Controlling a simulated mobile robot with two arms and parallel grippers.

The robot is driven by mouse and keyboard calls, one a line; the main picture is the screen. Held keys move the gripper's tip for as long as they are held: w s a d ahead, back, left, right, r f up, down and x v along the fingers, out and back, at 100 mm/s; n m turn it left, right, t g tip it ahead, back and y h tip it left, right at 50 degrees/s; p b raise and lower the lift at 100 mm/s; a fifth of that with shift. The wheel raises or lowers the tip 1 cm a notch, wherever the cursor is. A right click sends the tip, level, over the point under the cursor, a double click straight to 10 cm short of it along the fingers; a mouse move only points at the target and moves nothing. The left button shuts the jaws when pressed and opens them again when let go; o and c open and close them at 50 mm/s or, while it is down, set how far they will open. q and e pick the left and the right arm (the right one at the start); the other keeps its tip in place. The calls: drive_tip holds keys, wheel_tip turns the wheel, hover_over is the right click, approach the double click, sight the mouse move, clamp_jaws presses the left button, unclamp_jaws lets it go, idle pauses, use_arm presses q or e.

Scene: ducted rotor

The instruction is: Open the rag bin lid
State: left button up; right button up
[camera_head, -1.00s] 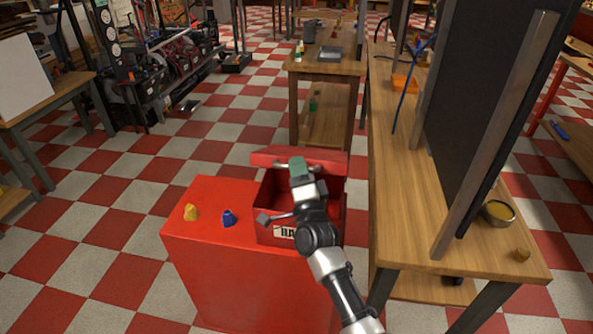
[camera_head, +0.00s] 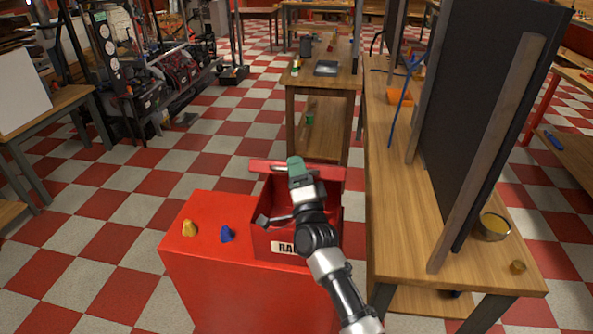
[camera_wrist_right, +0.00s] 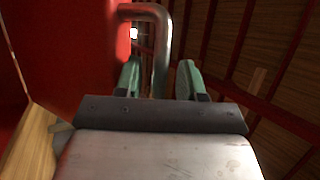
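The rag bin (camera_head: 290,247) is a red box with a partly hidden white label, set at the right end of a red cabinet. Its lid (camera_head: 329,175) is raised at the back edge, seen nearly edge-on, and the dark red inside shows. My right gripper (camera_head: 296,164) reaches across the opening to the lid. In the right wrist view, a metal bar handle (camera_wrist_right: 162,50) on the red lid (camera_wrist_right: 75,50) runs between the two green fingers (camera_wrist_right: 159,80). The fingers stand apart, with gaps beside the bar. My left gripper is out of view.
A yellow lump (camera_head: 189,228) and a blue lump (camera_head: 227,234) sit on the cabinet top (camera_head: 205,212), left of the bin. A wooden workbench (camera_head: 400,220) with a dark upright panel (camera_head: 465,120) stands close on the right. Checkered floor is open to the left.

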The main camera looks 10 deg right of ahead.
drive_tip(key=shift+s+f, duration=0.2)
drive_tip(key=shift+s, duration=0.05)
drive_tip(key=b+v, duration=0.2)
drive_tip(key=v, duration=0.8)
drive_tip(key=shift+s, duration=0.15)
